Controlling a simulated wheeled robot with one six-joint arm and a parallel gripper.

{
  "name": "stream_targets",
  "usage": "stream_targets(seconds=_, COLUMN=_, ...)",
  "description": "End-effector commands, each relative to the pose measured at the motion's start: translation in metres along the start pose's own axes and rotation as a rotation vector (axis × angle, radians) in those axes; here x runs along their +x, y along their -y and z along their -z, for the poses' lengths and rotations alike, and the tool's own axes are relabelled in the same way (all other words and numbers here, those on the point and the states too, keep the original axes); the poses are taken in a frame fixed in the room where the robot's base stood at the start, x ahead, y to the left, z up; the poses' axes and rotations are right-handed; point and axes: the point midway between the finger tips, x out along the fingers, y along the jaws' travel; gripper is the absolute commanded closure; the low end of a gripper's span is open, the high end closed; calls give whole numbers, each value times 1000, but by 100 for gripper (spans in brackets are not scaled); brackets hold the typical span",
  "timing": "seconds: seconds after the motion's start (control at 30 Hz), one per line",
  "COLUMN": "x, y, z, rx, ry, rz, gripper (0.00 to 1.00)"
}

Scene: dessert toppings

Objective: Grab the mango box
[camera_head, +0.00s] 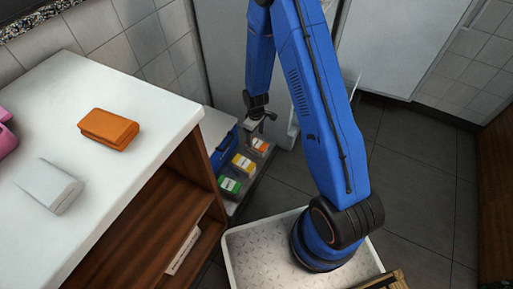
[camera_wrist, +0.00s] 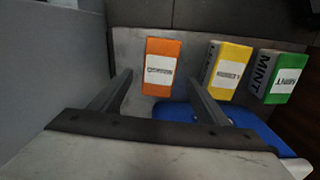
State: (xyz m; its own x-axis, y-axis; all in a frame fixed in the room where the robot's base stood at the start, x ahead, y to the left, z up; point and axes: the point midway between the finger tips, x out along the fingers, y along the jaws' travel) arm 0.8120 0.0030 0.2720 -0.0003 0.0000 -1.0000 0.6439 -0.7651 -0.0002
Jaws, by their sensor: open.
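The orange mango box (camera_wrist: 162,66) has a white label, whose small print is hard to read, and lies on a grey surface in the wrist view. In the head view the orange box (camera_head: 260,146) is at the far end of a row. My gripper (camera_wrist: 162,77) is open, with one finger to each side of the orange box in the picture; the box looks to be beyond the fingertips. I cannot tell whether they touch it. In the head view my gripper (camera_head: 258,133) hangs just above the orange box.
A yellow box (camera_wrist: 228,72) and a green mint box (camera_wrist: 279,76) stand to the right of the orange one. A blue object (camera_head: 223,150) is beside the row. A white-topped counter (camera_head: 120,75) with an orange item (camera_head: 108,129) rises at the left.

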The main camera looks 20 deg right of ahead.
Motion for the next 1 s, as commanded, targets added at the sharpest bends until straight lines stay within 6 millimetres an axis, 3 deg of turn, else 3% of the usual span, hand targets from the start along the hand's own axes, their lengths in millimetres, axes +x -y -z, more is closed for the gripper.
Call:
stream_targets(seconds=0.37, x=18, y=0, z=-1, rx=0, ry=0, rz=0, gripper=31)
stream_targets(seconds=0.73, x=59, y=-1, z=-4, rx=0, ry=1, rz=0, gripper=31)
stream_targets(seconds=1.0, x=63, y=-1, z=-4, rx=0, ry=0, rz=0, gripper=31)
